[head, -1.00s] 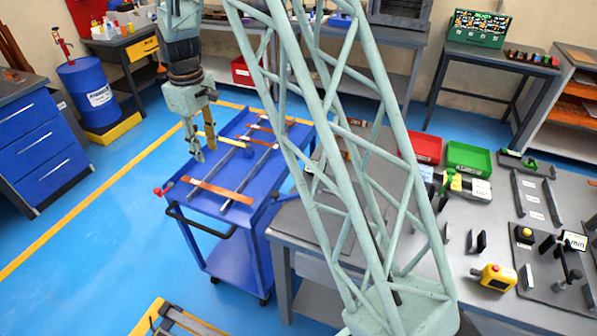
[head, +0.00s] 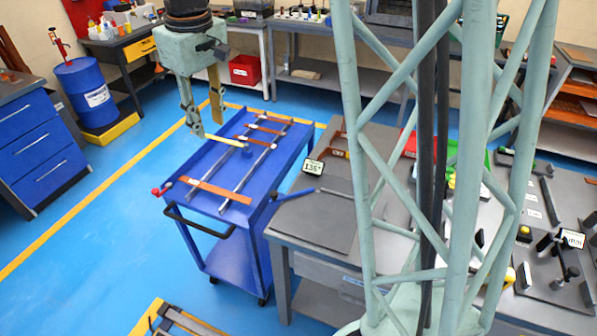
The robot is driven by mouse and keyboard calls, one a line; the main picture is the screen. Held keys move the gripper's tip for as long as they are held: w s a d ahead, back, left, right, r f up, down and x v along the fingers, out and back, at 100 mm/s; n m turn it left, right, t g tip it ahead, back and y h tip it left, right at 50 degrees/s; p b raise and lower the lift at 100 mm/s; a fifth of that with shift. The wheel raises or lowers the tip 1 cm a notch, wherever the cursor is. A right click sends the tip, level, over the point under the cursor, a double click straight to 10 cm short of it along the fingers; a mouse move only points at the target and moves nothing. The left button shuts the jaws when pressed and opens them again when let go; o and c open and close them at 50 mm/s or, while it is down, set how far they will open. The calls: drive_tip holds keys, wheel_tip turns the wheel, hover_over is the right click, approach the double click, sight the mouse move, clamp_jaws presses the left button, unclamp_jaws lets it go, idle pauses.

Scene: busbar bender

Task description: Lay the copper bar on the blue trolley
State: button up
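The blue trolley (head: 205,232) stands left of centre, with two long grey rails along its top. A copper bar (head: 215,190) lies across the rails near the trolley's front end. More copper strips (head: 262,128) lie across the rails toward the far end. Which one is the task's bar I cannot tell. My gripper (head: 206,126) hangs over the trolley's left far side, fingers pointing down and spread apart, with nothing visible between them.
A grey workbench (head: 310,225) adjoins the trolley's right side, with a 135° sign (head: 314,167) on it. My lattice arm hides much of the bench. A blue drum (head: 86,92) and blue drawers (head: 40,140) stand left. The blue floor between is clear.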

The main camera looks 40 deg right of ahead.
drive_tip(key=s+r+m, duration=0.1)
drive_tip(key=s+r, duration=0.7)
drive_tip(key=s, duration=0.3)
drive_tip(key=s+r+m+t, duration=0.2)
drive_tip(key=s+m, duration=0.1)
drive_tip(key=s, duration=2.4)
drive_tip(key=shift+s+r, duration=0.2)
drive_tip(key=shift+r, duration=0.2)
